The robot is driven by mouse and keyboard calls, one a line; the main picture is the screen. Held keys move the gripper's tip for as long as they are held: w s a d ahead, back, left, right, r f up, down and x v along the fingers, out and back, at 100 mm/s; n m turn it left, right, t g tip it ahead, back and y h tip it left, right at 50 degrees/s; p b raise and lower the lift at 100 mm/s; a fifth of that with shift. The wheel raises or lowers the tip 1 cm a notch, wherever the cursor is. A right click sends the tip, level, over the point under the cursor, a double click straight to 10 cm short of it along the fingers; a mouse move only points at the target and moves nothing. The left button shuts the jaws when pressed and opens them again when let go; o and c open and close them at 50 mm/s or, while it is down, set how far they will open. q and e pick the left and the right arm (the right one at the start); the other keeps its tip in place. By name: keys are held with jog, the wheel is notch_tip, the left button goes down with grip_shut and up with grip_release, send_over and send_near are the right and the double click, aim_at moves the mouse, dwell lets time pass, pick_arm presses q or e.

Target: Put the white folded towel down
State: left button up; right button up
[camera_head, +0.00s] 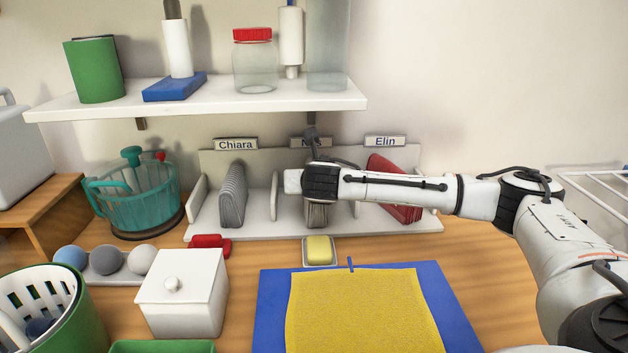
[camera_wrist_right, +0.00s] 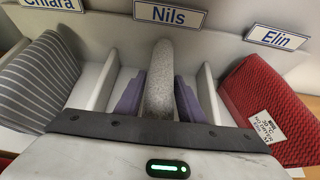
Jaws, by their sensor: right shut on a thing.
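The white folded towel (camera_wrist_right: 159,62) looks pale grey and speckled in the right wrist view. It stands on edge in the middle compartment, under the Nils label (camera_wrist_right: 170,14), between two white dividers. My right gripper (camera_wrist_right: 159,98) is shut on it, with one purple finger on each side. In the head view my right wrist covers most of the gripper, and only the towel's lower end (camera_head: 317,215) shows below it. Whether the towel touches the compartment's floor cannot be told. My left gripper is not in view.
A grey striped towel (camera_head: 232,195) stands under the Chiara label and red towels (camera_head: 392,188) under the Elin label. A shelf (camera_head: 210,101) with jars hangs above. A soap dish (camera_head: 319,251) and a yellow cloth (camera_head: 360,310) on a blue mat lie in front.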

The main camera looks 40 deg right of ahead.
jog(key=o, duration=1.3)
jog(key=shift+c, duration=0.2)
jog(key=shift+s+a+r, duration=0.1)
jog(key=shift+r, duration=0.05)
jog(key=v, duration=1.1)
jog(key=shift+s+a+p, duration=0.25)
jog(key=shift+s+p, duration=0.05)
